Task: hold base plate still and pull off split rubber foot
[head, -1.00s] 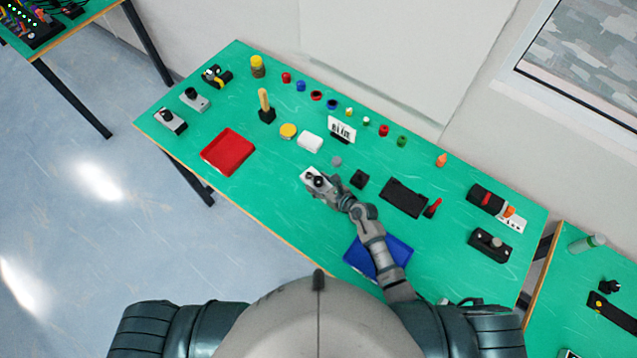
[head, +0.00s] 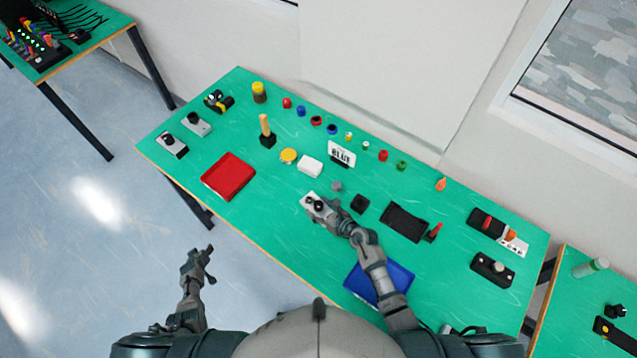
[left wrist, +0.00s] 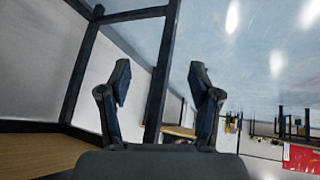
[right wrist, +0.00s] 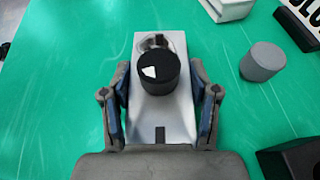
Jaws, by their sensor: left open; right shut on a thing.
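A light grey base plate (right wrist: 163,105) lies on the green table with a round black rubber foot (right wrist: 155,75) on it. A small white mark, perhaps the split, shows on the foot's near side. My right gripper (right wrist: 160,115) is shut on the plate, with a finger along each long side. In the head view the plate (head: 309,199) lies near the table's front edge, with my right gripper (head: 320,207) over it. My left gripper (head: 198,262) is open and empty, off the table's front edge over the floor. The left wrist view shows its two fingers (left wrist: 160,100) apart.
A grey cylinder (right wrist: 262,62) and a black block (head: 359,203) stand right of the plate. A red tray (head: 229,177) lies to the left and a blue tray (head: 380,285) lies by my right arm. The table between the red tray and plate is clear.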

